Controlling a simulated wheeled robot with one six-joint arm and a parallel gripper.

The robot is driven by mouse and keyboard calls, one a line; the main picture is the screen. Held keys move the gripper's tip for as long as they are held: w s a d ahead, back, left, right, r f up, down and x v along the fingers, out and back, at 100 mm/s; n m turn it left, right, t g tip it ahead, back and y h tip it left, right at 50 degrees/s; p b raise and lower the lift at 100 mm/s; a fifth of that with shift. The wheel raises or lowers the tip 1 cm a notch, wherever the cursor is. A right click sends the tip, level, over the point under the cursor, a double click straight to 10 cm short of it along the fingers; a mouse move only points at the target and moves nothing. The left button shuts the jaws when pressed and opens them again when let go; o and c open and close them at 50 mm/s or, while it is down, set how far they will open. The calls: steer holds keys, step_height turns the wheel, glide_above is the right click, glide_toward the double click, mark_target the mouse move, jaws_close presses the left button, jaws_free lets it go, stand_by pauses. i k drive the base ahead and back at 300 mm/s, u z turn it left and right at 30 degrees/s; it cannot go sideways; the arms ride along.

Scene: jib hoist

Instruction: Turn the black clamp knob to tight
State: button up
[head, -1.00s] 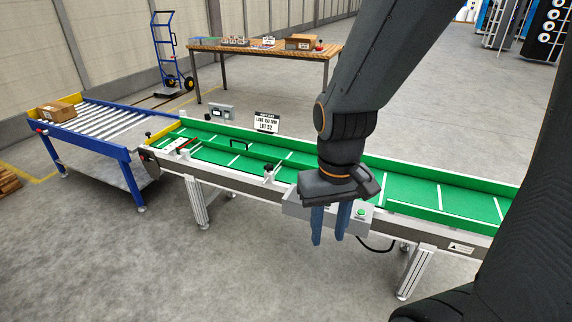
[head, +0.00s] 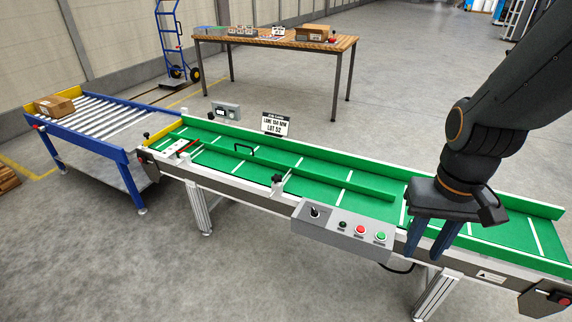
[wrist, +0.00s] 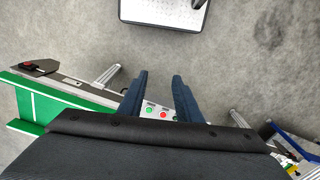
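A black clamp knob (head: 277,179) stands on the near side of the green conveyor (head: 350,180), beside the inner guide rail (head: 320,174), in the head view. Its tightness cannot be told. Another small dark knob (head: 146,135) shows at the conveyor's left end. My gripper (head: 430,250) is at the conveyor's near edge, well right of the clamp knob, with fingers pointing down. It is open and empty. In the wrist view its two blue fingers (wrist: 160,76) stand apart, with no clamp knob recognisable between them.
A grey control box (head: 340,232) with a switch and red and green buttons sits on the near edge, between knob and gripper. A lane sign (head: 275,124) stands at the far edge. A blue roller table (head: 100,125) adjoins at left. The floor in front is clear.

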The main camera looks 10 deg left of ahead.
mark_target(277, 179)
steer(key=i, duration=1.35)
steer(key=u, duration=0.05)
